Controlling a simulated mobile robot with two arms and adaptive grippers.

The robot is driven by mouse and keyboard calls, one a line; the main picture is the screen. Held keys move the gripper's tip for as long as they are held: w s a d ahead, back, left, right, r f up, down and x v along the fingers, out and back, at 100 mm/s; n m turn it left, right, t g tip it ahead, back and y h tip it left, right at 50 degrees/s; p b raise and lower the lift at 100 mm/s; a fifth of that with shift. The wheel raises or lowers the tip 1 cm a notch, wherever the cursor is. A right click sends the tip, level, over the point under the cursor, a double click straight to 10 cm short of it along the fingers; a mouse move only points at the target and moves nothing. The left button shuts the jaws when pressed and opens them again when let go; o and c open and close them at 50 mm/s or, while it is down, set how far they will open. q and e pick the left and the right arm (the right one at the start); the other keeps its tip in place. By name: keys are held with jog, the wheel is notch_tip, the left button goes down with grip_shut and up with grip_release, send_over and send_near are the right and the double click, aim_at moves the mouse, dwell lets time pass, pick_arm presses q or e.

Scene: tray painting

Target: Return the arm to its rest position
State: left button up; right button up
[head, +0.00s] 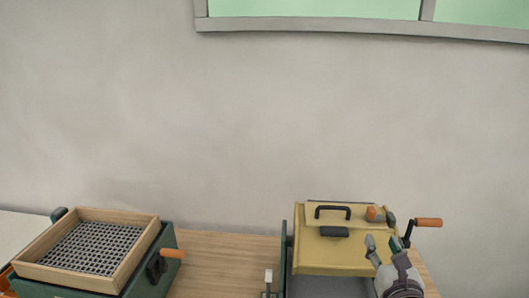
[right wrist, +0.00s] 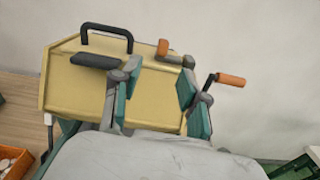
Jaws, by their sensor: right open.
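My right gripper (head: 381,249) is at the lower right of the head view, in front of a yellow lidded machine. Its two fingers stand apart with nothing between them. It also shows in the right wrist view (right wrist: 158,98), with the yellow lid (right wrist: 75,85) beyond the fingers. The lid (head: 325,259) has a black handle (head: 333,210) and an orange-brown knob (head: 375,214). A crank with an orange grip (head: 429,222) sticks out at the machine's right side. My left gripper is not in view.
A wooden-framed tray with a dark mesh (head: 92,247) sits on a green machine at the left, with an orange-handled crank (head: 172,253). Bare wooden table (head: 225,262) lies between the machines. An orange bin (right wrist: 14,160) is at the lower left of the wrist view.

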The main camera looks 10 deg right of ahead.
jog(key=s+a+f+m+g+y, duration=0.1)
jog(key=s+a+f+m+g, duration=0.1)
jog(key=s+f+m+g, duration=0.45)
jog(key=s+a+f+m+g, duration=0.2)
jog(key=s+f+m, duration=0.2)
jog(key=f+m, duration=0.65)
jog(key=s+a+f+m+g+y, duration=0.2)
jog(key=s+a+f+m+g, duration=0.15)
jog(key=s+m, duration=0.35)
jog(key=s+a+f+m+g+y, duration=0.2)
jog(key=s+a+f+m, duration=0.2)
jog(key=s+m, duration=0.3)
notch_tip(320, 180, down, 28)
jog(key=g+b, duration=0.1)
jog(key=b, duration=0.2)
jog(key=s+d+f+n+g+b, duration=0.1)
jog(key=s+d+f+b, duration=0.2)
jog(key=s+f, duration=1.4)
notch_tip(320, 180, down, 4)
jog(key=shift+s+d+r+h, duration=0.15)
jog(key=shift+s+r+h, duration=0.05)
jog(key=shift+r+h, duration=0.1)
